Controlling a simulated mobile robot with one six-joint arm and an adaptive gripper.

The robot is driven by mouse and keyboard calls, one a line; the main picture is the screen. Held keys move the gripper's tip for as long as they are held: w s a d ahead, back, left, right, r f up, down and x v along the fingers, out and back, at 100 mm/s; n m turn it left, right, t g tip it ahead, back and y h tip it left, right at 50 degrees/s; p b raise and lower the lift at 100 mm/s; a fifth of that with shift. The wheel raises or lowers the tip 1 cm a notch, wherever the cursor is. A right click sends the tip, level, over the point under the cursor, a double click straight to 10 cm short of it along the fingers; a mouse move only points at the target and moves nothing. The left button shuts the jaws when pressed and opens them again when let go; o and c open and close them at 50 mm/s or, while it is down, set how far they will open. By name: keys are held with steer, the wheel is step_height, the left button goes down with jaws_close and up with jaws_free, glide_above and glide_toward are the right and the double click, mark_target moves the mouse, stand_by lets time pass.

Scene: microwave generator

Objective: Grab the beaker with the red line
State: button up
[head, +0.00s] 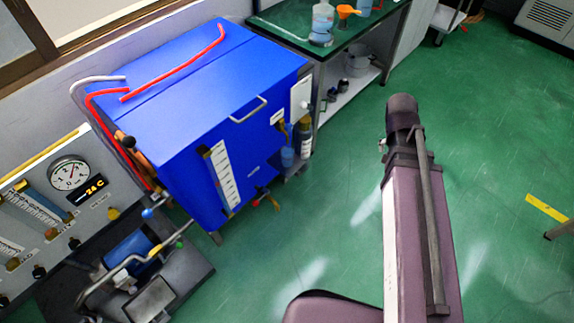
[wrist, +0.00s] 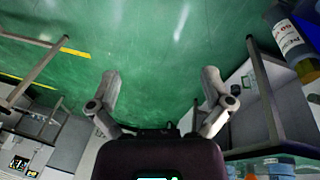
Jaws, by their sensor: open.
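My gripper (wrist: 160,76) is open and empty in the wrist view, its two fingers spread wide over the green floor. It is not visible in the head view, where only my arm shows. I cannot make out a beaker with a red line in either view. In the head view, a clear vessel with bluish contents (head: 322,22) stands on the green-topped bench at the top, with an orange funnel (head: 346,11) beside it. The wrist view shows blue and clear vessels (wrist: 275,165) at the lower right edge, partly cut off; no red line is readable on them.
A large blue cabinet (head: 215,95) with red hoses stands left of the bench (head: 275,28). A gauge panel (head: 75,195) is at far left. In the wrist view, a labelled bottle (wrist: 290,38) and a bench frame (wrist: 262,85) are close right. Green floor (head: 335,190) is open.

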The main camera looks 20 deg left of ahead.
steer(key=w+a+f+m+t+h+b, duration=0.1)
steer(key=w+a+f+b, duration=0.1)
steer(key=a+f+b, duration=0.25)
steer(key=w+a+f+t+h+b, duration=0.1)
steer(key=w+a+f+b, duration=0.2)
steer(key=a+f+b, duration=0.15)
steer(key=m+t+b, duration=0.2)
steer(key=t+b, duration=0.6)
steer(key=b, duration=1.8)
glide_toward(287, 151)
step_height(287, 151, up, 2)
steer(key=w+d, duration=0.1)
steer(key=d, duration=0.1)
steer(key=shift+w+d, duration=0.15)
steer(key=shift+b+x, duration=0.35)
steer(key=shift+x, duration=0.8)
